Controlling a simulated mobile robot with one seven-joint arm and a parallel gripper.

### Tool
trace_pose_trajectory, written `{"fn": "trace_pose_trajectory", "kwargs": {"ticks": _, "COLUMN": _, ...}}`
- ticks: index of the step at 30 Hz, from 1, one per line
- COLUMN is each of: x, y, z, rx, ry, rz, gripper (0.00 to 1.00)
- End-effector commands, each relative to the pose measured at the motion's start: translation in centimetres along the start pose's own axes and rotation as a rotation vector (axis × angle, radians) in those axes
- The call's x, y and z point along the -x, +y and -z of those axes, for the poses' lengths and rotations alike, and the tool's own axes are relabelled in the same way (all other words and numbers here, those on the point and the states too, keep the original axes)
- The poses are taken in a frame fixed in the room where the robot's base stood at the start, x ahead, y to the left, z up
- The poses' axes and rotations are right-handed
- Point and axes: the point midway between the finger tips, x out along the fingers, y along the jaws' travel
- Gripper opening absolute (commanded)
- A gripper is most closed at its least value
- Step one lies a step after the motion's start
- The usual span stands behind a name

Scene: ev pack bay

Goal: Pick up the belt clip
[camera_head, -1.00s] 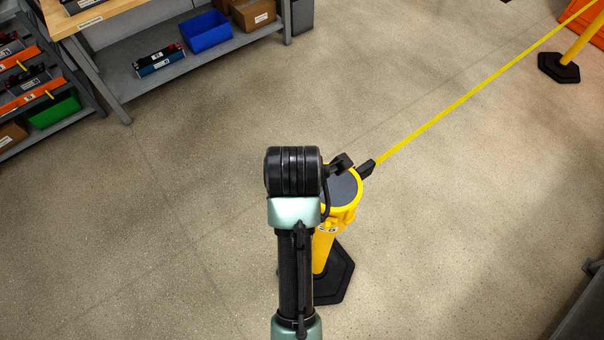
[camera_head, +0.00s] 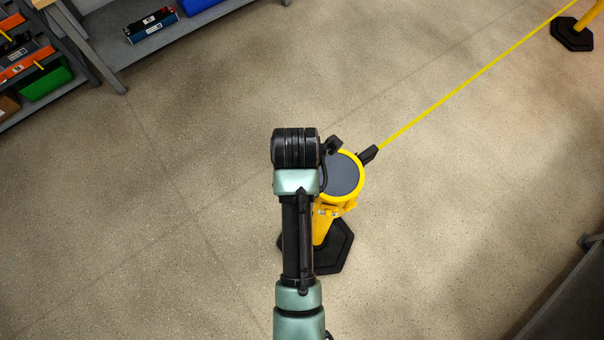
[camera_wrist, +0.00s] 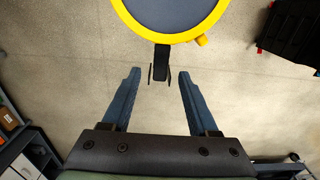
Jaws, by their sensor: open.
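In the wrist view a black tab, which I take to be the belt clip (camera_wrist: 161,62), sticks out from the yellow rim of the post's round top (camera_wrist: 140,30). A thin dark plate stands on each side of it. My gripper (camera_wrist: 159,77) is open, its two blue fingers apart, one on each side of the tab and plates, with nothing held. I cannot tell whether the fingertips are level with the clip. In the head view the yellow post (camera_head: 341,176) stands right beside my arm, which hides this clip and my fingers.
A yellow belt (camera_head: 470,77) runs from a black end piece (camera_head: 368,155) at the post to a second post base (camera_head: 572,34). The first post's black base (camera_head: 335,246) is on the floor. Shelves stand at upper left. Open floor (camera_head: 180,140) lies between.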

Motion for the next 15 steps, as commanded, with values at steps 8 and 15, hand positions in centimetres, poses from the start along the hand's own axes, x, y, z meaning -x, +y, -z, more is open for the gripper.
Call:
{"fn": "trace_pose_trajectory", "kwargs": {"ticks": 8, "x": -2.7, "y": -0.2, "z": -1.0, "rx": -0.001, "ry": 0.003, "rz": 0.004, "gripper": 0.6}}
{"fn": "trace_pose_trajectory", "kwargs": {"ticks": 15, "x": -5.0, "y": -0.1, "z": -0.9, "rx": 0.0, "ry": 0.001, "rz": 0.001, "gripper": 0.6}}
